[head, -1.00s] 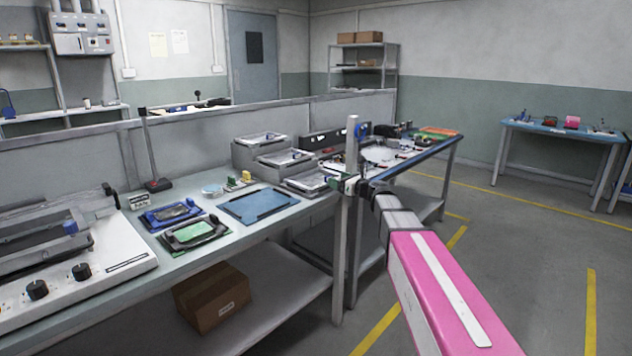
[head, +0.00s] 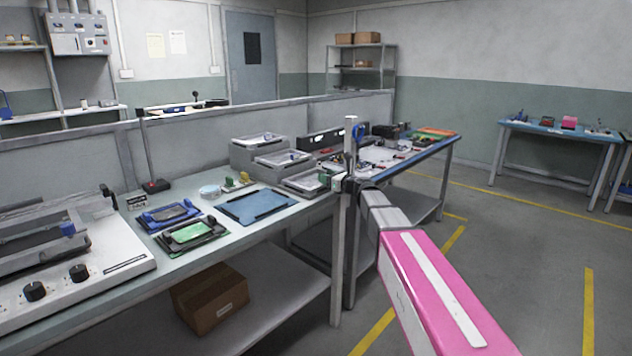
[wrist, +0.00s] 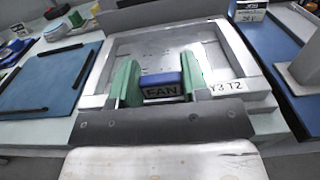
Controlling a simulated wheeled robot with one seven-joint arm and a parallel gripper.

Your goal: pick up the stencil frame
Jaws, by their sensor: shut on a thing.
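The stencil frame is a silver, square-rimmed frame (wrist: 233,62) around a shiny grey sheet. In the head view it is the lowest, front one (head: 301,184) of three stepped frames. A blue grip (wrist: 160,79) with a "FAN" label stands at its near edge, and "Y3 T2" is marked on the near right rim. My gripper (wrist: 157,86) has green fingers, one on each side of the blue grip, and is shut on it. In the head view my gripper (head: 326,179) is at the frame's right end. Any gap under the frame is hidden.
Two similar frames (head: 283,158) (head: 258,139) sit on higher grey steps behind. A blue mat (head: 257,207) lies left on the bench, with black-and-green (head: 194,233) and blue (head: 165,217) holders beyond. A second, blue-topped bench (head: 425,150) adjoins at right. A low partition runs behind.

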